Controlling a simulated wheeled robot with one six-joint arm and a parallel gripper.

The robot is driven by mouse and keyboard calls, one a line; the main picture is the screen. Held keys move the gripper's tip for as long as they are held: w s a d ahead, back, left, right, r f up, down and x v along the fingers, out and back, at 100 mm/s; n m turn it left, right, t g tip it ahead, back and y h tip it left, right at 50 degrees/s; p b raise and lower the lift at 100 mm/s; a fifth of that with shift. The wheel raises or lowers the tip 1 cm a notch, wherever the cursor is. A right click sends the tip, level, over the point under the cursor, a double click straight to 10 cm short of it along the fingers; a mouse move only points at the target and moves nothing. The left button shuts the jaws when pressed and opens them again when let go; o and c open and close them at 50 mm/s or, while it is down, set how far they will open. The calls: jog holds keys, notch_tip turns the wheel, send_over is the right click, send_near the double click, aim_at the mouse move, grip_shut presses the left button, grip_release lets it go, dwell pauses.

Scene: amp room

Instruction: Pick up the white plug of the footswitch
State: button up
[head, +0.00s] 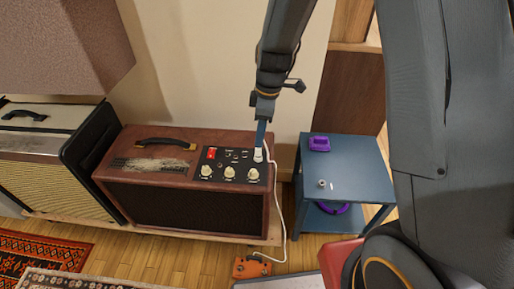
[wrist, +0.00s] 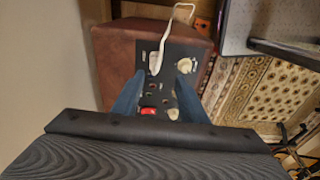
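The white plug (head: 258,155) stands at the right end of the black control panel on top of the brown amp (head: 150,190). A white cable runs from it down the amp's right side to the orange footswitch (head: 252,267) on the floor. My gripper (head: 261,142) points down just above the plug. In the wrist view the fingers of my gripper (wrist: 164,78) are spread, with panel showing between them. The plug (wrist: 154,62) shows near the left fingertip, and a white knob (wrist: 185,65) near the right one. I cannot tell whether a finger touches the plug.
A blue side table (head: 345,170) with a purple object (head: 319,144) stands right of the amp. A cream-fronted amp (head: 55,165) stands to the left. The wall is close behind the amp. Patterned rugs (head: 35,255) lie in front.

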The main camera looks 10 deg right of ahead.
aim_at(258, 153)
jog(key=shift+w+a+f, duration=0.1)
jog(key=shift+w+f, duration=0.15)
jog(key=shift+f, duration=0.2)
jog(key=f, duration=0.7)
jog(key=shift+w+a+f, duration=0.1)
jog(key=shift+w+a, duration=0.1)
jog(key=shift+w, duration=0.15)
grip_shut()
